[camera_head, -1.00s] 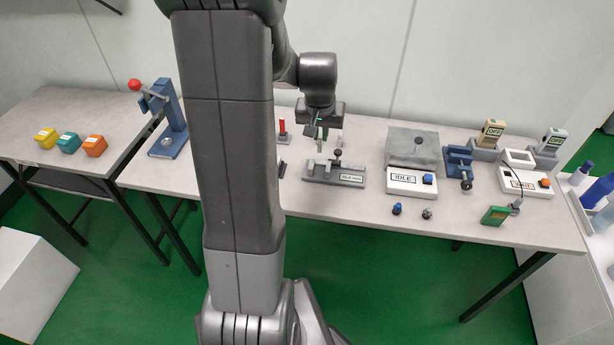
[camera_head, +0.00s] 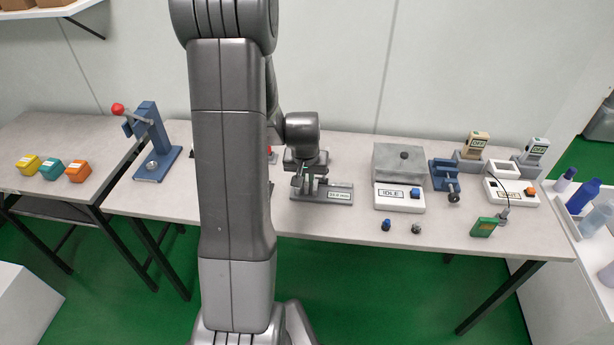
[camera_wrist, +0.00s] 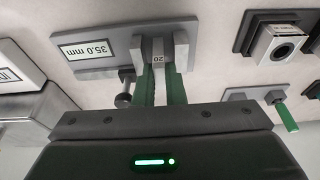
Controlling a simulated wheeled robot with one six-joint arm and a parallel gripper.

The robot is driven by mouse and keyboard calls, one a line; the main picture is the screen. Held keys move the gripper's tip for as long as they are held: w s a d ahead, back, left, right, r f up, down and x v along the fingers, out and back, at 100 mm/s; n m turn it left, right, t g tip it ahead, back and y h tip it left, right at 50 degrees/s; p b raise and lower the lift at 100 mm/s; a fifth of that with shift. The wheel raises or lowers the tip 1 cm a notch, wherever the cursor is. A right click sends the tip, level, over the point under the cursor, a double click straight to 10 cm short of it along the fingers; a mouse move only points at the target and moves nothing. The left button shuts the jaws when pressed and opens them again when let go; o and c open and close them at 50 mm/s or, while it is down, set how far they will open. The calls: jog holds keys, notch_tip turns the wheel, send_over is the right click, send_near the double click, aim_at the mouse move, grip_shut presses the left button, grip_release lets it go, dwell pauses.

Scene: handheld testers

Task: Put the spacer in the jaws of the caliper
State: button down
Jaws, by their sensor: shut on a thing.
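The caliper (camera_head: 338,196) is a grey bar fixture on the table, with a small display; in the wrist view its body (camera_wrist: 75,52) shows a readout of 35.0 mm. My gripper (camera_wrist: 160,72) has green fingers and is shut on the spacer (camera_wrist: 158,58), a small pale block marked 20. The spacer is at the caliper's upright jaws; whether it is seated or touches both jaws I cannot tell. In the head view my gripper (camera_head: 308,184) is low over the caliper's left part and hides the spacer and jaws.
Right of the caliper stand a white IDLE box (camera_head: 392,198), a grey block with a knob (camera_head: 400,165) and a blue vise (camera_head: 440,175). Two small knobs lie in front. A block with a round hole (camera_wrist: 280,45) and a green-tipped tool (camera_wrist: 284,114) show in the wrist view.

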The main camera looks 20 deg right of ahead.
jog(key=c, duration=1.5)
grip_release()
jog(key=v, duration=1.2)
jog(key=shift+p, duration=0.4)
jog(key=shift+r, duration=0.1)
